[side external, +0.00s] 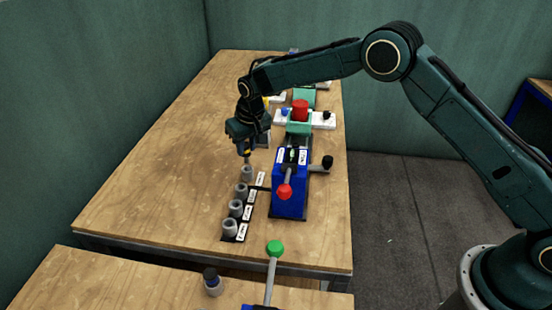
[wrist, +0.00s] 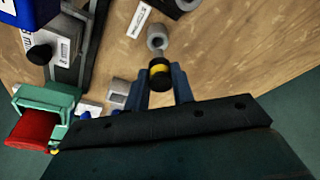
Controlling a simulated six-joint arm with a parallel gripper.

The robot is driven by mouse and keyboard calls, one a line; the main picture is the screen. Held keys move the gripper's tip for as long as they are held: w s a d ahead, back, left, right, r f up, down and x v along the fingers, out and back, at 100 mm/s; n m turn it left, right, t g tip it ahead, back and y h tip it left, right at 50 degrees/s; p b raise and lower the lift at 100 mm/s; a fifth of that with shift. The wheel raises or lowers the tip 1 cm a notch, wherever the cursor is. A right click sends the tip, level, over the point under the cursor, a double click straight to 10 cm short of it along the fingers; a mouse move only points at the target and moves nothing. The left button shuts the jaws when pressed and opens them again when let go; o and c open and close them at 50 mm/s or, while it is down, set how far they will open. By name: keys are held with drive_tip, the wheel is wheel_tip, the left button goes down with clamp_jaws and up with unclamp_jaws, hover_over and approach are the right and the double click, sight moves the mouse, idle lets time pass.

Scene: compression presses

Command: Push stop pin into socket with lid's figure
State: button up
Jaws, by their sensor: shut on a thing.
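My gripper (side external: 246,145) is shut on the stop pin, which has a black head with a yellow band (wrist: 159,75) in the wrist view. In the side view it hangs over the far end of the row of grey sockets, with the pin's lower part just above or at the farthest socket (side external: 247,173). I cannot tell whether the tip is inside. That grey socket also shows ahead of the pin in the wrist view (wrist: 157,37). The other sockets (side external: 235,208) stand nearer the camera, beside white labels (side external: 247,212). The figures on them are too small to read.
A blue press (side external: 290,190) with a red-knobbed lever (side external: 285,191) stands right of the sockets. A teal press with a red top (side external: 300,110) is behind it. A green-knobbed lever (side external: 276,248) rises at the front table. The left of the wooden table (side external: 170,160) is clear.

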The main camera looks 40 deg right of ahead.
drive_tip(key=shift+w+v, duration=0.15)
drive_tip(key=shift+v, duration=0.5)
drive_tip(key=shift+w+v, duration=0.15)
drive_tip(key=shift+v, duration=0.5)
clamp_jaws()
drive_tip(key=shift+a+r, duration=0.1)
drive_tip(key=s+a+r, duration=0.1)
drive_tip(key=s+a, duration=1.3)
drive_tip(key=shift+r, duration=0.35)
drive_tip(key=shift+f, duration=0.15)
drive_tip(key=shift+s+f, duration=0.1)
drive_tip(key=shift+f, duration=2.65)
drive_tip(key=shift+m, duration=0.3)
drive_tip(key=shift+s+x, duration=0.25)
drive_tip(key=shift+x, duration=0.75)
drive_tip(key=shift+s+x, duration=0.25)
drive_tip(key=shift+x, duration=0.75)
drive_tip(key=o, duration=1.1)
unclamp_jaws()
drive_tip(key=shift+f, duration=0.1)
drive_tip(key=shift+c, duration=0.2)
